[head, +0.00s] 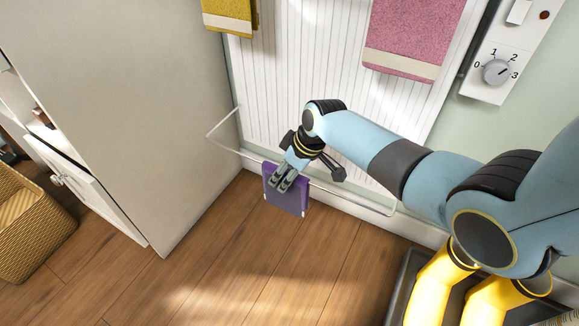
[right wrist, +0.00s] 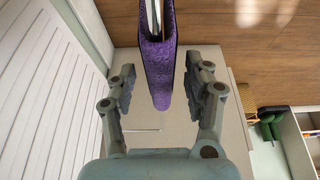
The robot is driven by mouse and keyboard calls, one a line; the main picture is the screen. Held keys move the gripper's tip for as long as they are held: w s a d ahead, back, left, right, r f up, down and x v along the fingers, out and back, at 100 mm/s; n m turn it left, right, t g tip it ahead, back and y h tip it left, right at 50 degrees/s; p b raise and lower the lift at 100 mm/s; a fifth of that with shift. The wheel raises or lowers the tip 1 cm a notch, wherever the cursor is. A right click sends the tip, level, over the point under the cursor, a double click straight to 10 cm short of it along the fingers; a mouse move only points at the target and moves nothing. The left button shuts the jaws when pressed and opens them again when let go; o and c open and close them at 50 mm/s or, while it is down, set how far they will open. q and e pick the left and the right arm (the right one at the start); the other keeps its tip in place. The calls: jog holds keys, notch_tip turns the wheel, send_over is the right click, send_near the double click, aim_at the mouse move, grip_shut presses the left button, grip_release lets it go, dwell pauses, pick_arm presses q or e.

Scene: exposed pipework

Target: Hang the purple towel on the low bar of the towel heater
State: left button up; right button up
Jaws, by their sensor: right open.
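The purple towel (head: 287,196) hangs folded over the low bar (head: 345,194) of the towel heater (head: 305,75) in the head view. In the right wrist view the towel (right wrist: 158,70) lies between the two fingers, with a gap to each. My right gripper (head: 281,184) is open around the towel's upper part; its fingers also show in the right wrist view (right wrist: 160,85). The towel's far side is partly hidden. My left gripper is not in view.
A mustard towel (head: 229,14) and a pink towel (head: 412,38) hang higher on the heater. A control dial (head: 497,71) is at upper right. A pale cabinet (head: 120,100) stands left, with a wicker basket (head: 30,225). Yellow boots (head: 445,285) stand in a dark tray at lower right. Wooden floor in front is clear.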

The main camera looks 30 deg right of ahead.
jog(key=v, duration=1.2)
jog(key=shift+f, duration=0.1)
